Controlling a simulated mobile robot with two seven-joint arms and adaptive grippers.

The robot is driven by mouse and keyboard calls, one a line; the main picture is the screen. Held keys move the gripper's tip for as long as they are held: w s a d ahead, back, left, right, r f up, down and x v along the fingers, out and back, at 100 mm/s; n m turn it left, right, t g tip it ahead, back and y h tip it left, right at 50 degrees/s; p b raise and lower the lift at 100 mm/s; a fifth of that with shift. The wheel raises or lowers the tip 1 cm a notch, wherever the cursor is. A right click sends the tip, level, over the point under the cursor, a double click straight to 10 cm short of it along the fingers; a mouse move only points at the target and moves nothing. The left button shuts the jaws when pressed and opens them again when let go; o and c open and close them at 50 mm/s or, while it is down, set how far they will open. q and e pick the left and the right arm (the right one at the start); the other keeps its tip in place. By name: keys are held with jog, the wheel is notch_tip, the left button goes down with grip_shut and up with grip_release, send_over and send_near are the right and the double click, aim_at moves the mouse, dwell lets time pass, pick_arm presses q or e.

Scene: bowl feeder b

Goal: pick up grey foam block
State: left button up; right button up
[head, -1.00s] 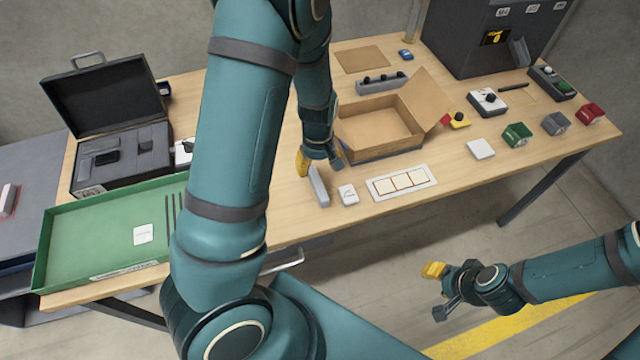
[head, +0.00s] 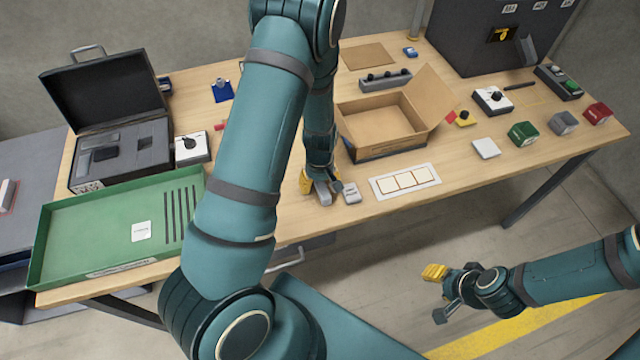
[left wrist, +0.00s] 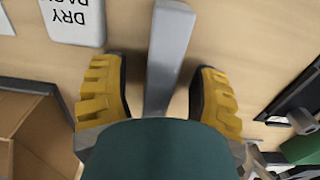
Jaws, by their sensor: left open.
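The grey foam block (head: 323,197) is a plain long bar near the table's front edge in the head view. My left gripper (head: 320,186) is low over it, and its fingers hide part of the block. In the left wrist view the block (left wrist: 169,50) lies between the two yellow-padded fingers of my left gripper (left wrist: 160,92). The fingers are open, with a gap visible on both sides of the block. The block's near end is hidden behind the gripper body. My right gripper (head: 437,292) is open and empty, in front of the table at right.
A white dry pack (head: 351,193) lies close to the block's right; it also shows in the left wrist view (left wrist: 75,20). An open cardboard box (head: 383,128) stands behind. A white card tray (head: 405,181) lies right, and a green tray (head: 75,240) left.

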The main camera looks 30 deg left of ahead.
pick_arm(q)
jog(key=c, duration=1)
jog(key=shift+c, duration=0.2)
